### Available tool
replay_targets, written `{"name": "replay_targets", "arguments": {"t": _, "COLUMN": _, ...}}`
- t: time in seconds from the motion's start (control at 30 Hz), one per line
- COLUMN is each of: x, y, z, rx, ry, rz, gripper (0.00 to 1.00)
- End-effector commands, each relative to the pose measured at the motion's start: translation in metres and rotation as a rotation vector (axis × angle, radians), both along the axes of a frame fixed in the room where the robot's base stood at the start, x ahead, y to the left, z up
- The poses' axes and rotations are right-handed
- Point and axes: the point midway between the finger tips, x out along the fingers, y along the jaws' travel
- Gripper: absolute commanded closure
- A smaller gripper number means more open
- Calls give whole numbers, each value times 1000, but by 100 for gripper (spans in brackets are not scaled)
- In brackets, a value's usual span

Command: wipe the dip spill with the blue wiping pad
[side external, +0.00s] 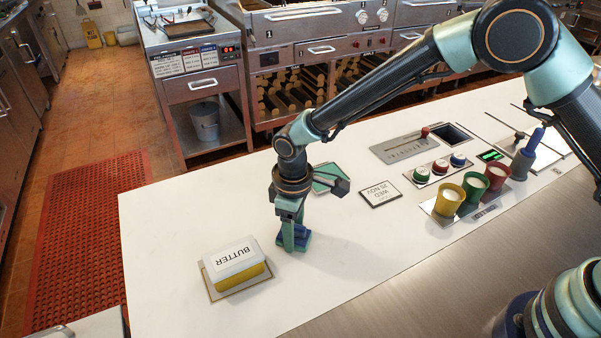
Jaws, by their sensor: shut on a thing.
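My gripper (292,233) points down over the white counter, to the right of the butter dish. It is shut on the blue wiping pad (303,242), which is at or very near the counter surface; I cannot tell if it touches. The gripper fingers cover part of the pad. I cannot make out the dip spill in this view; it may be hidden under or behind the pad and gripper.
A butter block (234,262) sits on a small tray at the left. A date card (380,194) lies right of my gripper. Yellow (448,199), green (474,189) and red (496,178) cups stand farther right, near buttons. The white counter (190,220) has free room.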

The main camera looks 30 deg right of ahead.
Motion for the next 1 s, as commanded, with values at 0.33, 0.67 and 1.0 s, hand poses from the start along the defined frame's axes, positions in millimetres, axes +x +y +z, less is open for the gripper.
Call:
{"name": "replay_targets", "arguments": {"t": 0.33, "x": 10, "y": -1, "z": 0, "rx": -1, "ry": 3, "rz": 1, "gripper": 93}}
{"name": "replay_targets", "arguments": {"t": 0.67, "x": -20, "y": -1, "z": 0, "rx": -1, "ry": 3, "rz": 0, "gripper": 93}}
{"name": "replay_targets", "arguments": {"t": 1.0, "x": -19, "y": 0, "z": 39, "rx": 1, "ry": -1, "rz": -1, "gripper": 93}}
